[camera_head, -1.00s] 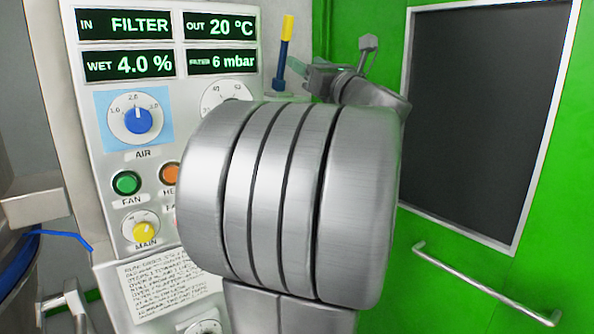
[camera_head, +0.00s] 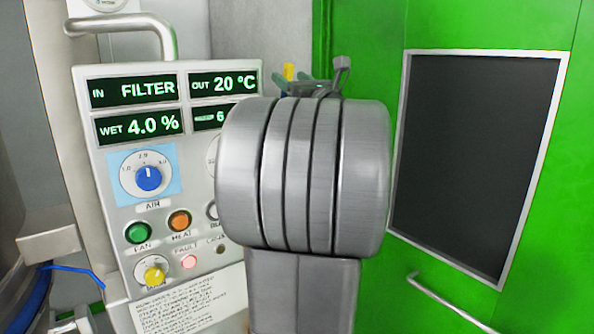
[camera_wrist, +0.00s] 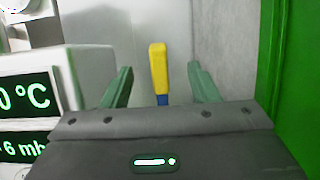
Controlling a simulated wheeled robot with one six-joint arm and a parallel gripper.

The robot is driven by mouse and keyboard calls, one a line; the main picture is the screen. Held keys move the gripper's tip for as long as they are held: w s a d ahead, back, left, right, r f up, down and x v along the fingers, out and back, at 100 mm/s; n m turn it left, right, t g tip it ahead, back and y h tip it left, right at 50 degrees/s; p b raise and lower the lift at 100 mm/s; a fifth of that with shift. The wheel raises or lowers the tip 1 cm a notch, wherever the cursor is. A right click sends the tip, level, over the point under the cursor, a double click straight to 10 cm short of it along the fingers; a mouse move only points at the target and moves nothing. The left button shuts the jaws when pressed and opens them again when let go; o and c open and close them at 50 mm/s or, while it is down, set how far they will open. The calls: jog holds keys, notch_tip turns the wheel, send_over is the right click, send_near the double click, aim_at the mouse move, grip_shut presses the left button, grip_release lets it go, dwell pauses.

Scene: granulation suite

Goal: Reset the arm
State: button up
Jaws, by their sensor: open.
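My gripper (camera_wrist: 160,88) is open in the wrist view, with its two green fingers apart. A yellow-topped, blue-based upright piece (camera_wrist: 158,70) shows between the fingers, beyond them; I cannot tell how far off it is. In the head view my own arm hides most of my gripper, and only a little of it shows above the big grey joint. The yellow top (camera_head: 289,71) also shows there, just left of it.
The control panel (camera_head: 110,200) with lit displays, knobs and buttons stands left of my arm. A green wall (camera_head: 480,28) with a dark framed window (camera_head: 470,150) and a metal handle (camera_head: 450,302) is on the right. A blue cable (camera_head: 78,271) hangs at lower left.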

jog(key=shift+p+x, duration=0.75)
jog(key=shift+x, duration=0.3)
jog(key=shift+r, duration=0.1)
